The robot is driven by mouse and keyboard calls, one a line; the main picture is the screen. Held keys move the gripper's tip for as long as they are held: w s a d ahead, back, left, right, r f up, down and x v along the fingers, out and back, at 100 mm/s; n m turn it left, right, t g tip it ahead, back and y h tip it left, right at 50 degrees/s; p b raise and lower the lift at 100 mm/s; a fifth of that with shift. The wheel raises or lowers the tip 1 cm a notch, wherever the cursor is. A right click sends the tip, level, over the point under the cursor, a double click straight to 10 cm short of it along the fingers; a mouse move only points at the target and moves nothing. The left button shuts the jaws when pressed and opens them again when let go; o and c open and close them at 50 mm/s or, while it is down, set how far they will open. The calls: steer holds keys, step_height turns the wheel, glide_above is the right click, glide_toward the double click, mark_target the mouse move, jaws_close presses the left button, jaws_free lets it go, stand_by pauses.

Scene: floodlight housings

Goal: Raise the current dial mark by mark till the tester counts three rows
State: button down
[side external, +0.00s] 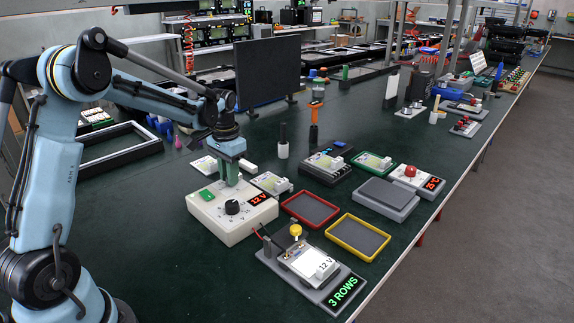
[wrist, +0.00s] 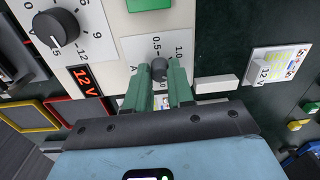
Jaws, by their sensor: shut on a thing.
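The white supply box (side external: 222,225) has a large black voltage dial (side external: 232,207) and a red display (side external: 258,199) reading 12 V. The voltage dial also shows in the wrist view (wrist: 57,30). The small dark current dial (wrist: 159,67), with 0.5, 1.0 and A printed around it, sits between my green fingers. My gripper (wrist: 160,80) is shut on this dial; in the side view my gripper (side external: 232,178) hides it. The tester (side external: 280,258) holds a housing labelled 12 V (side external: 312,262) under a yellow knob. Its green display (side external: 343,291) reads 3 ROWS.
A red-rimmed tray (side external: 287,208) and a yellow-rimmed tray (side external: 331,233) lie right of the supply box. A board labelled 12 V (wrist: 280,60) and a white block (wrist: 216,84) lie near my gripper. A red-button unit (side external: 411,178) stands farther right.

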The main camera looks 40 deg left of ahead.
steer(key=c, duration=1)
jaws_free()
steer(key=shift+r, duration=0.15)
steer(key=r, duration=1.2)
steer(key=shift+d, duration=0.2)
steer(key=shift+s+d+f+m+t, duration=0.15)
steer(key=shift+s+d+f+t, duration=0.8)
steer(key=shift+s+d, duration=1.55)
steer(key=shift+s+d+f+m+t, duration=0.1)
steer(key=shift+s+d+f+t, duration=0.35)
steer(key=shift+s+d+t, duration=2)
steer(key=shift+s+d+f+m+t, duration=0.2)
steer(key=shift+s+d+f, duration=0.9)
steer(key=shift+d, duration=2.55)
steer(key=shift+s+r, duration=0.35)
steer(key=shift+r, duration=0.1)
